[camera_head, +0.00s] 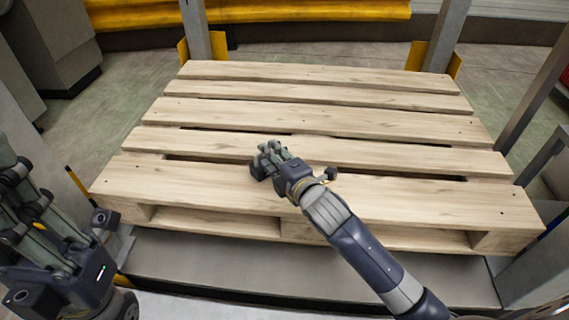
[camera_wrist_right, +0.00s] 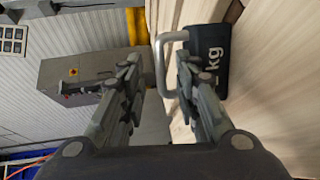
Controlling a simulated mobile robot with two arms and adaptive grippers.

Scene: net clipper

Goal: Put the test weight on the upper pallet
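The test weight is a black block marked "kg" with a bent metal handle. In the right wrist view, the test weight (camera_wrist_right: 207,62) is at the upper right against pale wood. Its handle bar lies between my right gripper's (camera_wrist_right: 158,62) two fingers, which stand apart, with the right finger partly covering the handle. In the head view, my right gripper (camera_head: 270,156) is low over the wooden pallet (camera_head: 400,205); a dark part of the weight (camera_head: 257,171) shows beside its fingers, mostly hidden. My left gripper (camera_head: 22,195) is at the left edge, empty, its fingers apart.
Metal uprights (camera_head: 447,35) stand at the pallet's back corners, with yellow guards at their feet. A yellow rail (camera_head: 300,10) runs behind. A grey cabinet (camera_head: 50,40) stands at the far left. The rest of the pallet top is clear, with gaps between its boards.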

